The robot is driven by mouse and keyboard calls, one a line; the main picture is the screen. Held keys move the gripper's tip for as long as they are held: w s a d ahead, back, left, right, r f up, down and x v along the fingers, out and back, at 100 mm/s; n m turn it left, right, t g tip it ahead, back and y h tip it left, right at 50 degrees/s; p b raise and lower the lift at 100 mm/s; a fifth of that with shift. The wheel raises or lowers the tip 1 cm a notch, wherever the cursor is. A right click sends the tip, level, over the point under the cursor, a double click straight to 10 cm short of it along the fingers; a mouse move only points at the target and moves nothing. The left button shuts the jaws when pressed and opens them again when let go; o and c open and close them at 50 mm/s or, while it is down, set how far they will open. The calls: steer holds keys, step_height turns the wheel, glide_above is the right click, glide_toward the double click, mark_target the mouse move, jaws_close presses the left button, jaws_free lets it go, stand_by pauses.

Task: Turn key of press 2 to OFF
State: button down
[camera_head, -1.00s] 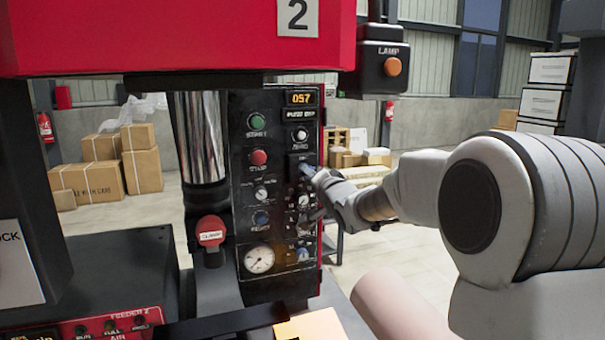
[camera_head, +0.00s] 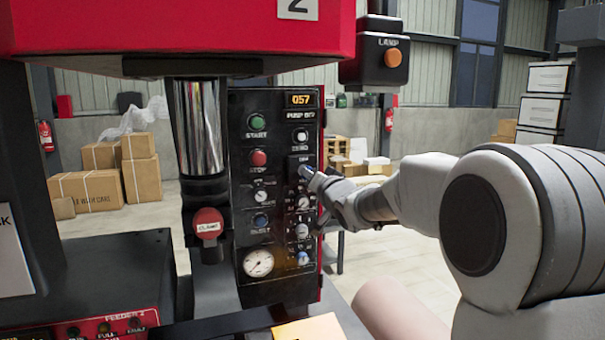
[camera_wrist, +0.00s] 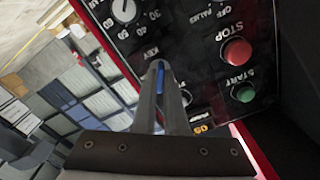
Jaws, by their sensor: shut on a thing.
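The black control panel (camera_head: 240,200) of press 2 stands upright in the middle of the head view, under the red press head (camera_head: 180,30) with a cut-off number plate (camera_head: 298,8). My gripper (camera_head: 305,171) reaches the panel from the right, below the ZERO knob (camera_head: 300,136). In the wrist view my gripper (camera_wrist: 161,75) points at the word KEY, and its fingers are shut on a small blue key (camera_wrist: 160,82). The key's slot and its position marks are mostly hidden by the fingers, so I cannot tell which way it is turned.
A green START button (camera_head: 257,121), red STOP button (camera_head: 257,158), other knobs and a gauge (camera_head: 258,263) sit close by on the panel. A red CLAMP handle (camera_head: 208,223) is at its left. A lamp box (camera_head: 376,55) hangs above right.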

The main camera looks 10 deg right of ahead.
steer(key=shift+n+b, duration=1.05)
steer(key=shift+n, duration=0.85)
steer(key=shift+f, duration=0.1)
steer(key=shift+n+b, duration=1.1)
steer(key=shift+n, duration=0.8)
steer(key=c, duration=0.9)
jaws_free()
